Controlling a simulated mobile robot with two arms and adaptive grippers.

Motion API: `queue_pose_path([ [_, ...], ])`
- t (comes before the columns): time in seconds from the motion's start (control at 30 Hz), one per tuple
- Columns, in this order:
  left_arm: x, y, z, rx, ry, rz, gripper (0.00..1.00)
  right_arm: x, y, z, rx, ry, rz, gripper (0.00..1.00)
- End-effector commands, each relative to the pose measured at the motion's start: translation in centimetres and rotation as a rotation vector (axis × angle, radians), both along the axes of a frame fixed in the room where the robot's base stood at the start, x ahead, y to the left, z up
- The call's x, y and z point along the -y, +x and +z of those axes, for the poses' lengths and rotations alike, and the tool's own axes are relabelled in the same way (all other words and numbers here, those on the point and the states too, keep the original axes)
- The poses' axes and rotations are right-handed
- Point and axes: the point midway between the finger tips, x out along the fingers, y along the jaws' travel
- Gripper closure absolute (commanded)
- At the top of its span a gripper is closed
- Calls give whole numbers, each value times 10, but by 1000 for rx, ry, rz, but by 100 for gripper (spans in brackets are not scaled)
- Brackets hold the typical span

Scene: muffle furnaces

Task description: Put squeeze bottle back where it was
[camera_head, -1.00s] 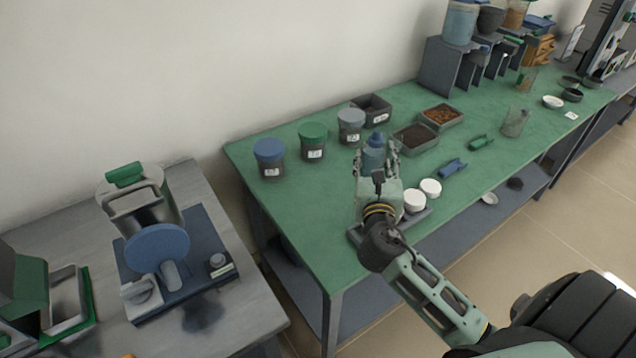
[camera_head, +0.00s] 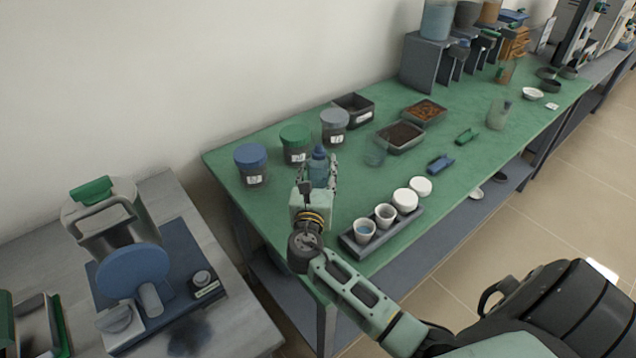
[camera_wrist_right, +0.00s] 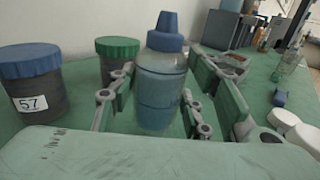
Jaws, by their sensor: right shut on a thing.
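The squeeze bottle (camera_head: 319,169) is translucent with blue liquid and a blue cap, and stands upright between the fingers of my right gripper (camera_head: 318,180). In the right wrist view the bottle (camera_wrist_right: 160,85) sits between the two fingers, and the right gripper (camera_wrist_right: 155,115) is shut on it. The bottle is at or just above the green table top (camera_head: 270,211); I cannot tell whether its base touches. It is in front of the green-lidded jar (camera_head: 296,146). My left gripper is not in view.
A blue-lidded jar (camera_head: 251,165) and a grey-lidded jar (camera_head: 334,126) stand nearby. A dark tray (camera_head: 383,246) with white cups lies right of my right gripper. The table's left front area is clear.

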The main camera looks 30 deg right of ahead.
Motion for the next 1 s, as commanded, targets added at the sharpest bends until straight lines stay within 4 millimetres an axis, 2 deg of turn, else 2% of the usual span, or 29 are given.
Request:
queue_pose_path([
  [0.1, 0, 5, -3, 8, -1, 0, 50, 0, 0, -21, -4, -2, 1, 100],
  [0.2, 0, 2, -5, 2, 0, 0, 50, 0, 0, -32, -4, -2, 2, 100],
  [0.43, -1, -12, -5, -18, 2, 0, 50, 0, 0, -34, -1, -1, 2, 100],
  [0.63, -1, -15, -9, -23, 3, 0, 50, 0, 0, -39, -1, -1, 2, 100],
  [0.67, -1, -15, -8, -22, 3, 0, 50, 0, -1, -39, -3, 0, 2, 54],
  [0.87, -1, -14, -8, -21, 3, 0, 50, 0, -1, -39, -3, 0, 1, 37],
  [1.0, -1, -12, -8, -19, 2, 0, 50, 0, -1, -38, -2, 1, 1, 37],
])
